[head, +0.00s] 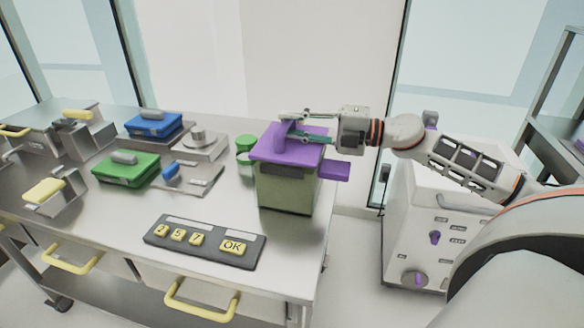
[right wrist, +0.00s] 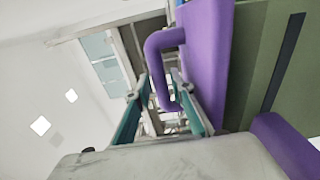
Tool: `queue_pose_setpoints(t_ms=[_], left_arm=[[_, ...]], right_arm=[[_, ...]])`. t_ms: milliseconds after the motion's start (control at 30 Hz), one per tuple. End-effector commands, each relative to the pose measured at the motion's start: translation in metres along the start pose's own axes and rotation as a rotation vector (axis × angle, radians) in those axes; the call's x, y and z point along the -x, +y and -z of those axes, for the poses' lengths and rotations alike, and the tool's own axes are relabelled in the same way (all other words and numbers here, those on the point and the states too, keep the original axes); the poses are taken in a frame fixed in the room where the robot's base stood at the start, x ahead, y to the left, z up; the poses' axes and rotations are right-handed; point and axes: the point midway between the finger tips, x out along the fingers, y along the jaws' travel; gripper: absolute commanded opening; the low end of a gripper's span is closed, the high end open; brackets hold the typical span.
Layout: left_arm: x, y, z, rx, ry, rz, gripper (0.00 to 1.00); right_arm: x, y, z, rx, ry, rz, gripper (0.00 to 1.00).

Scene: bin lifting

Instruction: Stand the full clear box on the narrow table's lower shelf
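A box with an olive-green body (head: 285,193) and a purple lid (head: 300,152) stands upright at the right end of the steel table. I cannot tell whether it is the clear box or what is inside. A purple handle rises from the lid and also shows in the right wrist view (right wrist: 160,42). My right gripper (head: 290,127) is at the lid, with its teal fingers on either side of the handle and a visible gap between them. My left gripper is out of view. A lower shelf (head: 105,297) shows under this table; I cannot tell whether it is the narrow one.
On the steel table (head: 110,215) are a keypad panel (head: 203,243), a green case (head: 126,169), a blue case (head: 153,125), a scale (head: 200,145) and a green-lidded jar (head: 245,146). A white cabinet (head: 415,225) and a grey rack (head: 560,130) stand at right.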

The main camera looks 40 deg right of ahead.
Motion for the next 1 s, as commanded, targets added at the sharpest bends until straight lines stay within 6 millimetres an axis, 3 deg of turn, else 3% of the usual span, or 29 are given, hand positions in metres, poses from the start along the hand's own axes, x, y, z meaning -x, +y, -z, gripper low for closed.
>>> queue_pose_setpoints(t_ms=[133, 233, 733, 867, 1000], left_arm=[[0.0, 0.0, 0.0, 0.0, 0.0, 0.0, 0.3], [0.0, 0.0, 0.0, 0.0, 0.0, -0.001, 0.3], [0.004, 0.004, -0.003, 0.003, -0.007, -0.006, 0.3], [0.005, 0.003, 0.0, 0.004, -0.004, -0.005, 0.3], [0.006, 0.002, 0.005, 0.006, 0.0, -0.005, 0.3]], right_arm=[[0.0, 0.0, 0.0, 0.0, 0.0, 0.0, 0.23], [0.0, 0.0, 0.0, 0.0, 0.0, 0.0, 0.0], [0.0, 0.01, -0.001, 0.005, -0.001, -0.006, 0.0], [0.001, 0.025, -0.001, 0.007, -0.001, -0.007, 0.0], [0.001, 0.052, -0.001, 0.013, -0.001, -0.007, 0.0]])
